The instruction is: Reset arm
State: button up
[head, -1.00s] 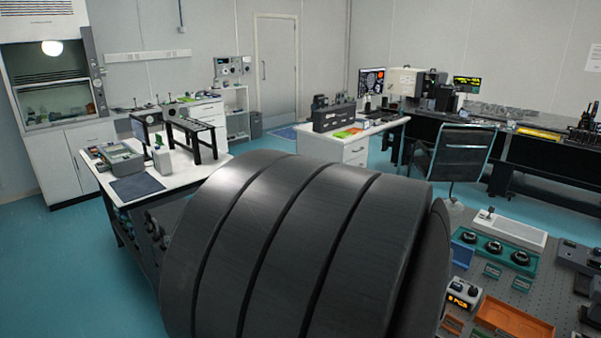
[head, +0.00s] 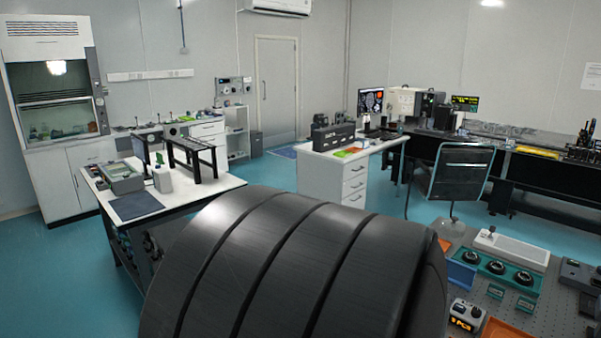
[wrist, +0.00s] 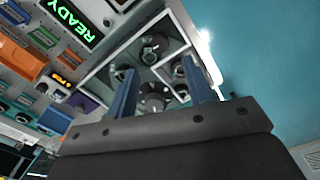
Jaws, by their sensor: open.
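In the wrist view my gripper (wrist: 160,68) shows as two blue fingers standing apart from a dark palm. It is open, with nothing held between the fingers. Behind the fingers is a tray with round black mounts (wrist: 152,46), apparently some way off. In the head view a large dark ribbed part of my own arm fills the lower middle. My gripper does not show there.
In the head view the optical breadboard (head: 525,305) at lower right carries a teal tray (head: 497,270) and a small orange-lit display box (head: 465,316). A white-topped table (head: 205,192) stands left, a chair (head: 461,170) right. The teal floor (head: 60,270) is clear at left.

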notch_tip(320, 180, down, 9)
jog(key=shift+r, duration=0.1)
jog(key=shift+r+m, duration=0.2)
jog(key=shift+m, duration=0.2)
jog(key=m, duration=1.2)
jog(key=shift+m, duration=2.2)
